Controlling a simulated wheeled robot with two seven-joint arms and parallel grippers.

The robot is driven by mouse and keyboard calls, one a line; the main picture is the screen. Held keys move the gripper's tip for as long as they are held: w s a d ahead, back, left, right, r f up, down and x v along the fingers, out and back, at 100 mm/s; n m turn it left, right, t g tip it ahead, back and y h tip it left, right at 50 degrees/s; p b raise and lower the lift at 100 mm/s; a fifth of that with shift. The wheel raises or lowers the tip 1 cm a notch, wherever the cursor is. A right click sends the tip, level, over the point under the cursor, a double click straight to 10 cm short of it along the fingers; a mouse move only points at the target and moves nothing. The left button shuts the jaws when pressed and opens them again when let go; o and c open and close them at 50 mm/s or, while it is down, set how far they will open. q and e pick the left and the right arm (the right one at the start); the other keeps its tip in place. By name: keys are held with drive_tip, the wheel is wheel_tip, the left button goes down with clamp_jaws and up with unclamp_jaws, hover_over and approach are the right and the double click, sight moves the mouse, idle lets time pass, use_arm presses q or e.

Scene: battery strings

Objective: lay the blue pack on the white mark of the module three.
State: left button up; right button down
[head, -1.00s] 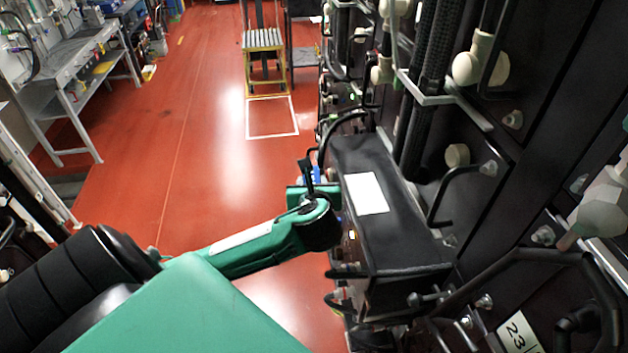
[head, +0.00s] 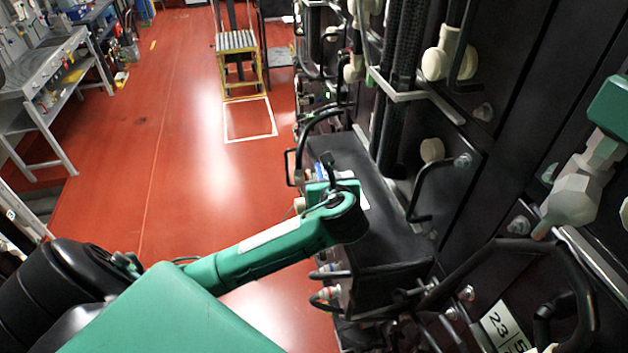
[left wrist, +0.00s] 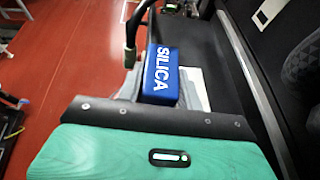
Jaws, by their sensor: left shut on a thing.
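The blue pack (left wrist: 161,78), lettered SILICA, is held by my left gripper (head: 324,180); only a little of its blue shows in the head view. The black module (head: 400,245) has a flat top with a white mark (head: 365,202), of which my gripper hides most. In the left wrist view the white mark (left wrist: 197,88) shows beside and partly behind the pack. The pack is over the module's left side; I cannot tell the gap between them. No module number three is readable.
A rack wall with black cables and pale connectors (head: 575,195) stands close on the right. A curved black cable (head: 320,120) rises behind the module. Red floor (head: 180,170) is clear on the left.

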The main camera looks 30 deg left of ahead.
use_arm(q)
drive_tip(key=shift+w+d, duration=1.25)
drive_tip(key=shift+w, duration=0.2)
drive_tip(key=shift+f, duration=0.3)
use_arm(e)
drive_tip(key=shift+w+d, duration=0.25)
drive_tip(key=shift+d, duration=0.1)
use_arm(q)
drive_tip(key=o, duration=1.1)
drive_tip(key=shift+o, duration=0.2)
use_arm(e)
drive_tip(key=shift+a, duration=0.1)
drive_tip(key=shift+a, duration=0.1)
use_arm(q)
drive_tip(key=shift+s+d, duration=0.15)
drive_tip(key=shift+d, duration=0.05)
drive_tip(key=b+v, duration=0.3)
drive_tip(key=v, duration=1)
drive_tip(key=shift+s, duration=0.2)
use_arm(e)
drive_tip(key=shift+f, duration=1.5)
